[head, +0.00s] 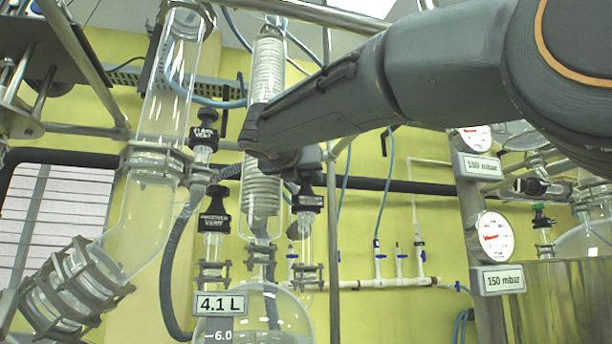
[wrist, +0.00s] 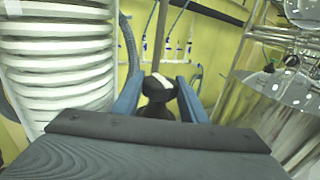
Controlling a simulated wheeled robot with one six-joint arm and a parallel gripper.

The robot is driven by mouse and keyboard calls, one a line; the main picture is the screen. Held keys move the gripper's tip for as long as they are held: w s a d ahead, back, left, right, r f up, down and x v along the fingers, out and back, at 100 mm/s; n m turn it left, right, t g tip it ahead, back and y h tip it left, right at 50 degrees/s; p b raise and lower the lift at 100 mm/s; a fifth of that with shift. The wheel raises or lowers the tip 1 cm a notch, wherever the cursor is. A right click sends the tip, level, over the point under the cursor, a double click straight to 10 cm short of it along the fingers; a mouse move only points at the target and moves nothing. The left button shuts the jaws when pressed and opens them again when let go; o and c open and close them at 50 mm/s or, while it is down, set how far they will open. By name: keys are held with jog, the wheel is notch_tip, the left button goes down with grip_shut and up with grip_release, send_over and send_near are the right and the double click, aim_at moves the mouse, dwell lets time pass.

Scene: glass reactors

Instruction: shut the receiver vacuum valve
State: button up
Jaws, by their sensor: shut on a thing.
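The black knob (wrist: 158,88) of a valve sits between the two blue fingers of my gripper (wrist: 160,92) in the wrist view, with a white mark on its top. My gripper is shut on this knob. In the head view my gripper (head: 303,165) is at the end of the dark arm, right over a black-capped valve (head: 307,202) on a glass neck. That valve's small label is too small to read. The arm end hides most of the knob's top, and its turn angle cannot be told.
A coiled glass condenser (head: 262,205) stands close left of my gripper. Two more black-capped valves, flask vent (head: 204,135) and receiver vent (head: 213,222), are further left. A round flask (head: 285,315) marked 4.1 L is below. Gauges (head: 491,237) reading 150 mbar stand at right.

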jog(key=shift+m+g+h+p, duration=0.3)
jog(key=shift+m+h+p, duration=0.15)
jog(key=shift+h, duration=0.25)
jog(key=o, duration=1.1)
jog(key=shift+d, duration=0.1)
jog(key=shift+c, duration=0.2)
jog(key=shift+y+b, duration=0.4)
